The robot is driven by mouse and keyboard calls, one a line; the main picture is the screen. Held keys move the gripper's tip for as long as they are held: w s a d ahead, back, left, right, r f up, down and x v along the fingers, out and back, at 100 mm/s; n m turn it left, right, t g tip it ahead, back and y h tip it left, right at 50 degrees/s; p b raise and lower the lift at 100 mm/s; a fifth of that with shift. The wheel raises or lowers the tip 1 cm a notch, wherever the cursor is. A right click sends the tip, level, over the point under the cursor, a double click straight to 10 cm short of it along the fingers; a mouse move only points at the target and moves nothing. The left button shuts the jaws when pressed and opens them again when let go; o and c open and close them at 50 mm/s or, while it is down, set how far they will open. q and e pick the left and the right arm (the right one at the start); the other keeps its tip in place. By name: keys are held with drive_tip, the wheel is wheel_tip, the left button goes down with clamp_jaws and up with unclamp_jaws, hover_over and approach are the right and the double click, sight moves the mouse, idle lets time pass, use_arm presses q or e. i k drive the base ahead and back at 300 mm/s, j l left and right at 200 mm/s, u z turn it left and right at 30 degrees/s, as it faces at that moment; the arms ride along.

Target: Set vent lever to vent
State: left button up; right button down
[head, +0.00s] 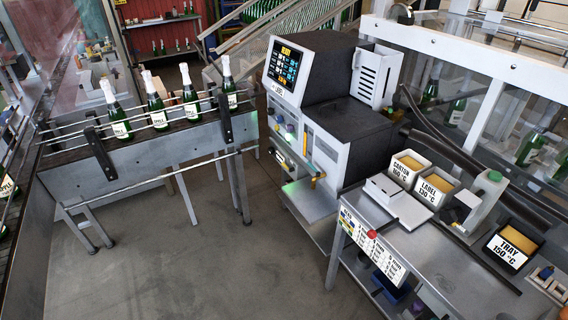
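The grey and white machine (345,130) stands in the middle, with a lit display (284,66) on its upper front. Its lower front carries small knobs (289,128) and a small yellow handle (317,178) low on the right. The yellow handle may be the vent lever, but no readable label confirms this, and its setting is too small to tell. Neither of my grippers is in view.
A conveyor (140,150) with several foil-topped bottles (156,102) runs at the left.

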sight(292, 169)
drive_tip(key=i+j, duration=0.25)
drive_tip(key=i, duration=0.45)
drive_tip(key=i+j+u, duration=0.1)
drive_tip(key=i, duration=0.6)
drive_tip(key=i+j+u, duration=0.1)
drive_tip(key=i+j, duration=0.2)
drive_tip(key=i, duration=0.4)
drive_tip(key=i+j, duration=0.1)
drive_tip(key=i, duration=0.6)
